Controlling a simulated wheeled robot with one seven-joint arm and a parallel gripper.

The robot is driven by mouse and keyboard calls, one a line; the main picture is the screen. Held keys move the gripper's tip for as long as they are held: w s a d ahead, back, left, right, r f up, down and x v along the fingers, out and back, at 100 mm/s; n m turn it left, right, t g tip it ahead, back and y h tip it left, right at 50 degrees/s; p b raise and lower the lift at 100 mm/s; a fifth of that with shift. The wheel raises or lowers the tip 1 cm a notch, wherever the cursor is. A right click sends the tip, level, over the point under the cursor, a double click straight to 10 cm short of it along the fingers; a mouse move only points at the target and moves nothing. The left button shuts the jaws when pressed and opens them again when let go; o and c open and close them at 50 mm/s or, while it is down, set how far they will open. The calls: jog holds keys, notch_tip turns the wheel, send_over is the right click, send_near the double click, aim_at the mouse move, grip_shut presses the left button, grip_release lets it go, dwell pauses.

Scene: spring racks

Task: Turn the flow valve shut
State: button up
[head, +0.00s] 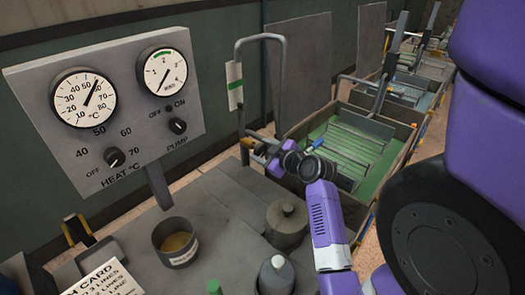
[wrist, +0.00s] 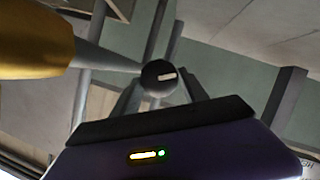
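The flow valve shows in the wrist view as a round dark hub (wrist: 160,74) with a small white mark. A grey lever runs left from it to a large yellow grip (wrist: 35,45). In the head view the yellow grip (head: 247,143) is small, beside the bent grey pipe (head: 283,90). My gripper (head: 268,153) is at the valve; in the wrist view its fingers (wrist: 161,92) are spread, one on each side of the hub. Whether they touch the hub is hard to see. The fingertips are small and partly hidden in the head view.
A grey control panel (head: 110,100) with two gauges and knobs stands at left. A lidded grey pot (head: 287,222), a round cup (head: 177,243) and a bottle (head: 276,274) stand on the bench. A green-floored tank (head: 335,150) with racks lies beyond my arm.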

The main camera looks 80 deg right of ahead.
jog(key=c, duration=0.8)
jog(key=shift+d+r+m+y+p, duration=0.1)
jog(key=shift+r+m+y+p, duration=0.1)
jog(key=shift+m+y+p, duration=0.3)
jog(key=shift+s+f+m, duration=0.1)
jog(key=shift+f+m, duration=0.05)
jog(key=shift+m, duration=0.45)
jog(key=o, duration=1.3)
jog(key=shift+o, duration=0.2)
